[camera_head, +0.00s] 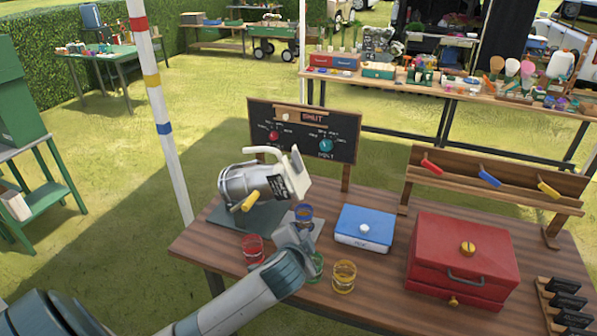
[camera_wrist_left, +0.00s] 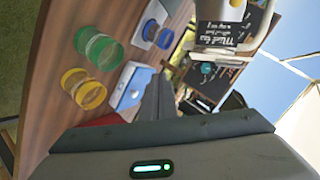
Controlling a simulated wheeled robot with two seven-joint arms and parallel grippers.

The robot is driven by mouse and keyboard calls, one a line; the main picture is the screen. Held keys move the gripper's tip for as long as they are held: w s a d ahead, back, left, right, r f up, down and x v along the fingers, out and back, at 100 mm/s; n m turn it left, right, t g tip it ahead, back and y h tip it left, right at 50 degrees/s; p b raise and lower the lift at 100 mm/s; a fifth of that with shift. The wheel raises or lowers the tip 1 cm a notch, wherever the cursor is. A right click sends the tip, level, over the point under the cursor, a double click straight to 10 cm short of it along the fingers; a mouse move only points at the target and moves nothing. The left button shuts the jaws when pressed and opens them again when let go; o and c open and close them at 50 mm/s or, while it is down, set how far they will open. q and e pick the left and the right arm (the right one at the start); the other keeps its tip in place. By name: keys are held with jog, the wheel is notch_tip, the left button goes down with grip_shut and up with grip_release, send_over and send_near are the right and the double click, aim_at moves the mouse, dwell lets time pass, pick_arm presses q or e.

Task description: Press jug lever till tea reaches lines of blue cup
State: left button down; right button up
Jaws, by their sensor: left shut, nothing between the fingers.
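The silver jug (camera_head: 245,183) with a pale handle is mounted above the left part of the wooden table, and it also shows at the top of the wrist view (camera_wrist_left: 222,32). Its yellow lever (camera_head: 252,202) sticks out low at the front; a yellow piece shows at the top edge of the wrist view (camera_wrist_left: 236,3). The blue cup (camera_head: 304,213) stands right of and below the jug, also in the wrist view (camera_wrist_left: 150,29). My left gripper (camera_head: 304,232) is shut and empty in front of the blue cup, partly overlapping it. Tea level is too small to tell.
A red cup (camera_head: 252,249), a green cup (camera_head: 318,266) and a yellow cup (camera_head: 344,277) stand close around my left arm. A blue box (camera_head: 364,229) and a large red box (camera_head: 461,255) stand to the right. A chalkboard (camera_head: 340,136) rises behind.

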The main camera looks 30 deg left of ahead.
aim_at(297, 162)
pick_arm(q)
jog(key=w+a+r+t+y, duration=0.1)
jog(key=w+a+r, duration=0.1)
jog(key=w+r, duration=0.2)
jog(key=w+a+r+m+t+y, duration=0.1)
jog(key=w+a+r+t, duration=0.1)
jog(key=r, duration=0.8)
jog(key=w+a, duration=0.1)
jog(key=w, duration=0.1)
jog(key=shift+w+a+m, duration=0.25)
jog(key=shift+w+m, duration=0.05)
jog(key=shift+w, duration=0.05)
jog(key=shift+w, duration=0.15)
jog(key=w+a+f+p, duration=0.1)
jog(key=w+a+p, duration=0.1)
jog(key=w+a+f+p, duration=0.1)
jog(key=w+a+p, duration=0.1)
jog(key=w+a, duration=0.1)
jog(key=w+a+f+p, duration=0.1)
jog(key=w+a+p, duration=0.1)
jog(key=shift+w+a, duration=0.2)
jog(key=shift+w, duration=0.15)
jog(key=shift+a+f, duration=0.1)
jog(key=shift+f, duration=0.05)
jog(key=shift+w, duration=0.15)
